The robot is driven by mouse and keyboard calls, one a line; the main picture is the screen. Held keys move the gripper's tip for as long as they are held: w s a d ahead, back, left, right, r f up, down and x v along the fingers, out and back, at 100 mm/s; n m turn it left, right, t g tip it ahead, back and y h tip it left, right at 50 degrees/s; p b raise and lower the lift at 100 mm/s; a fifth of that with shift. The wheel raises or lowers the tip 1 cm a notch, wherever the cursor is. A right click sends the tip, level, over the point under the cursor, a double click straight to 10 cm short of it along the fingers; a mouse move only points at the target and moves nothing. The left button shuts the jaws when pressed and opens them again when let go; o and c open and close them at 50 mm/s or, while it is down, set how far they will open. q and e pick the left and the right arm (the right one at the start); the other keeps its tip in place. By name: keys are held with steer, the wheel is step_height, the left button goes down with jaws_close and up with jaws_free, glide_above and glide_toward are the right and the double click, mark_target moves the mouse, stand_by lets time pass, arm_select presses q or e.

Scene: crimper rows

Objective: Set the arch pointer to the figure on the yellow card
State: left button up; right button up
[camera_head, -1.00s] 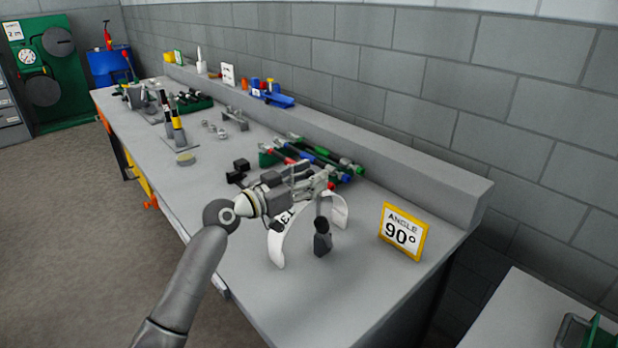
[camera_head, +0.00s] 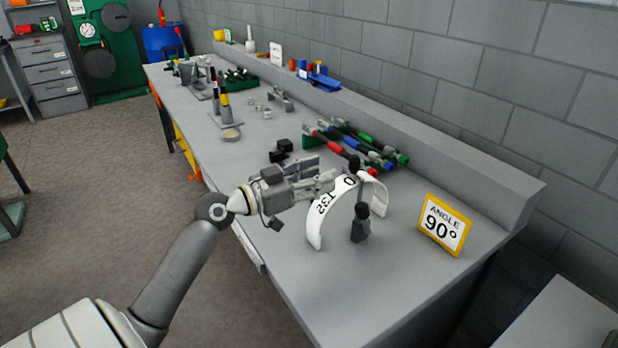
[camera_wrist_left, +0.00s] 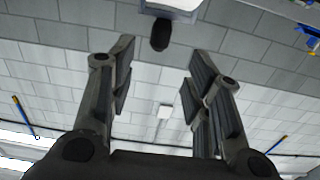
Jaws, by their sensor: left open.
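A white arch scale (camera_head: 316,227) with black figures stands on the grey bench. A black knob (camera_head: 354,163) shows at the top of the arch, and a dark upright block with a rounded top (camera_head: 361,225) stands at its front. I cannot read where the pointer points. The yellow-framed card (camera_head: 443,224) reads "ANGLE 90°" and stands to the right of the arch. My left gripper (camera_head: 330,180) is open and empty, just left of the arch top. In the left wrist view a black knob (camera_wrist_left: 160,35) shows beyond the gap between the open fingers (camera_wrist_left: 160,75).
Red, blue and green handled tools (camera_head: 365,147) lie behind the arch. Small black blocks (camera_head: 281,151) sit behind my gripper. A raised ledge (camera_head: 470,170) runs along the wall. The bench front, below the arch, is clear.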

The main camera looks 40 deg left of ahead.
arm_select(q)
steer(key=shift+v, duration=0.95)
